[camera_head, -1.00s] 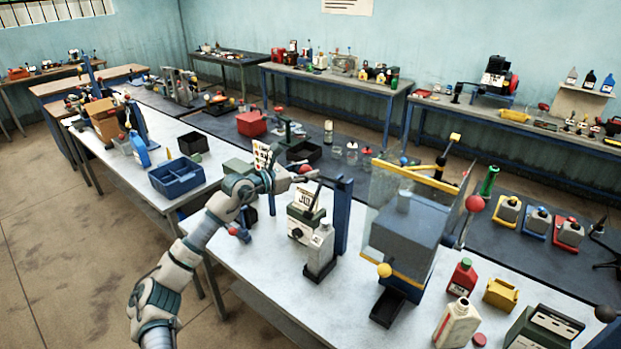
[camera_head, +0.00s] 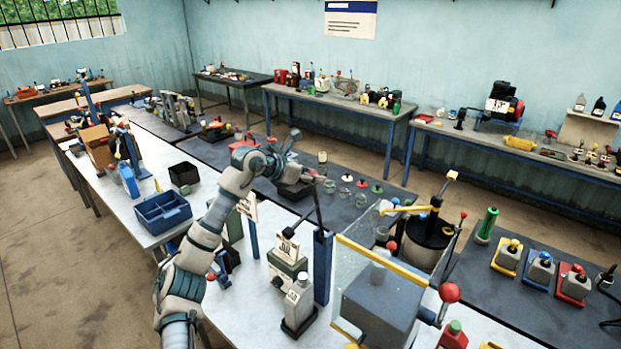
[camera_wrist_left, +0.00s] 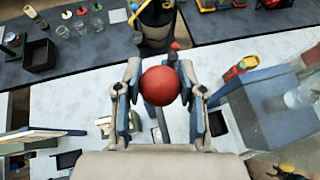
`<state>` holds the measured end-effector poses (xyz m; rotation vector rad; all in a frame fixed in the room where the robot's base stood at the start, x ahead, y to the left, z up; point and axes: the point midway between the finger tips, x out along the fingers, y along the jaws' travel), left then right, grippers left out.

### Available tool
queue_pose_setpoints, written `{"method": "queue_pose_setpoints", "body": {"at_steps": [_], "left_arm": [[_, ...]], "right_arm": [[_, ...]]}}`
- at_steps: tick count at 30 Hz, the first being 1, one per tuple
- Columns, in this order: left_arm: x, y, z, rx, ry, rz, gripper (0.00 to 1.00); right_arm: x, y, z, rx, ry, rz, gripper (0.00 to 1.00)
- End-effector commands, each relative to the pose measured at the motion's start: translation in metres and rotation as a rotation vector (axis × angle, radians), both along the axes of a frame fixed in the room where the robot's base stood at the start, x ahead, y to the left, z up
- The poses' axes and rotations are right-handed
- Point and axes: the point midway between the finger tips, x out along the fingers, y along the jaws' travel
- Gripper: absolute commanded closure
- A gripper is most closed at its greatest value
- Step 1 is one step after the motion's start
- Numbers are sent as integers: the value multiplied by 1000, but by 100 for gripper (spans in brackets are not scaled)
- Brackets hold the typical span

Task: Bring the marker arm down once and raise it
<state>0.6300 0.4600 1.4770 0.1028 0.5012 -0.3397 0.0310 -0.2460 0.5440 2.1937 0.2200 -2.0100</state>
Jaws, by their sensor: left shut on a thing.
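A red ball knob (camera_wrist_left: 160,86) sits between the fingers of my left gripper (camera_wrist_left: 161,92) in the left wrist view. The gripper is shut on it. The arm rises from a blue post (camera_head: 323,265). Beside the post stand a grey-green box with a label (camera_head: 287,256) and a grey labelled bottle (camera_head: 299,304). My right gripper is not in view.
A clear-walled guard with yellow edges (camera_head: 385,265) stands right of the post. A blue divided bin (camera_head: 163,212) is at the left on the white bench. Jars and coloured discs stand on the dark bench behind.

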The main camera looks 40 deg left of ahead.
Motion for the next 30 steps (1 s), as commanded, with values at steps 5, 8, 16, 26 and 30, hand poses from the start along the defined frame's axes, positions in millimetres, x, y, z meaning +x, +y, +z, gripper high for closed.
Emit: {"method": "queue_pose_setpoints", "body": {"at_steps": [5, 8, 16, 26, 30], "left_arm": [[4, 0, -4, 6, 32, 0, 100], [5, 0, -5, 5, 35, 0, 100], [5, 0, -5, 5, 35, 1, 100], [4, -1, -2, 4, 29, -1, 35], [0, 0, 2, 5, 27, 1, 35]], "right_arm": [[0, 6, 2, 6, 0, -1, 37], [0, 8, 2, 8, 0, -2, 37], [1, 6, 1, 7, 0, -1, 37], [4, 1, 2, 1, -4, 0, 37], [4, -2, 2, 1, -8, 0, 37]]}}
